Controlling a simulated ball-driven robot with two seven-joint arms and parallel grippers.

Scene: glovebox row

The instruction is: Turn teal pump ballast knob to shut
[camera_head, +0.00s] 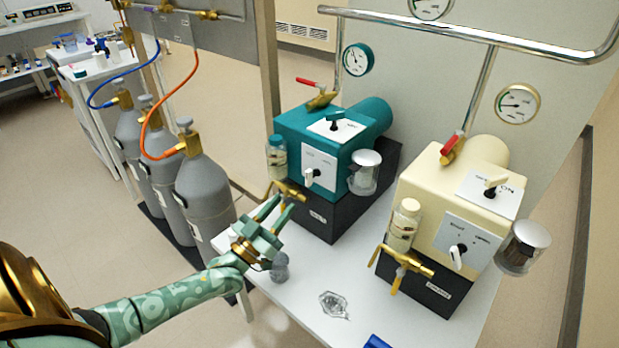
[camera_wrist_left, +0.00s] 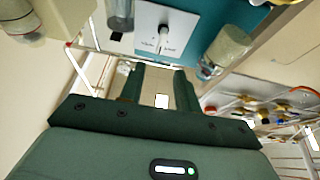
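The teal pump (camera_head: 290,130) stands at the back of the white bench on a black base. In the left wrist view the panel (camera_wrist_left: 140,25) and knob (camera_wrist_left: 163,38) show beyond the fingertips. A dark switch (camera_head: 336,118) sits on top. My left gripper (camera_head: 277,211) is open and empty, in front of the pump and below the knob, not touching it. My right gripper is out of view.
A clear bottle (camera_head: 277,155), brass tap (camera_head: 286,190) and glass jar (camera_head: 363,176) flank the panel. A cream pump (camera_head: 426,185) stands at right. A grey stopper-like piece (camera_head: 280,268) and glass piece (camera_head: 334,304) lie on the bench (camera_head: 300,310). Grey cylinders (camera_head: 206,190) stand at left.

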